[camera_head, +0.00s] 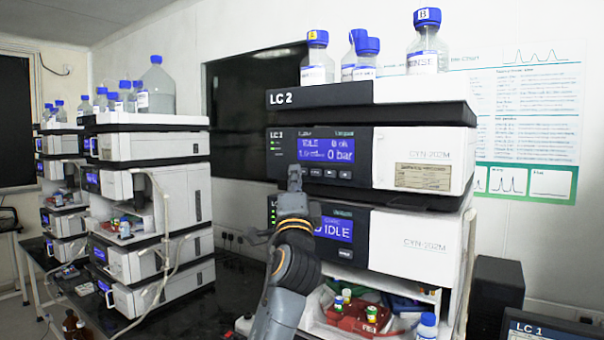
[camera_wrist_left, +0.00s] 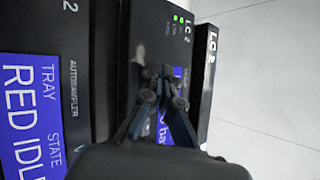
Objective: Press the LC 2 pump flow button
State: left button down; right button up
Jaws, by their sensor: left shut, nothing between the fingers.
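The LC 2 pump (camera_head: 424,143) is the upper module of the near stack, with a blue display (camera_head: 326,150) reading IDLE and 0 bar. A row of small dark buttons (camera_head: 330,172) lies below that display. My left gripper (camera_head: 294,176) is shut and empty, its tip in front of the left end of this row. It covers the panel there, and I cannot tell whether it touches. In the left wrist view the gripper (camera_wrist_left: 165,88) overlaps the pump's dark panel (camera_wrist_left: 150,30) and partly hides its display (camera_wrist_left: 164,126). My right gripper is not in view.
The autosampler below shows a blue IDLE screen (camera_head: 333,229), also large in the left wrist view (camera_wrist_left: 30,120). Blue-capped bottles (camera_head: 428,45) stand on top of the stack. An open bay below holds a red vial tray (camera_head: 358,316). Another stack (camera_head: 155,200) stands left.

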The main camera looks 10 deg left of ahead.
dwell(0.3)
pick_arm(q)
jog(key=shift+w+d, duration=0.15)
jog(key=shift+w, duration=0.2)
dwell(0.4)
jog(key=shift+s, duration=0.15)
jog(key=shift+s+a, duration=0.3)
jog(key=shift+s, duration=0.35)
jog(key=s, duration=0.1)
jog(key=s+a+p, duration=0.1)
jog(key=s, duration=0.1)
jog(key=s+p, duration=0.1)
jog(key=shift+s+a, duration=0.35)
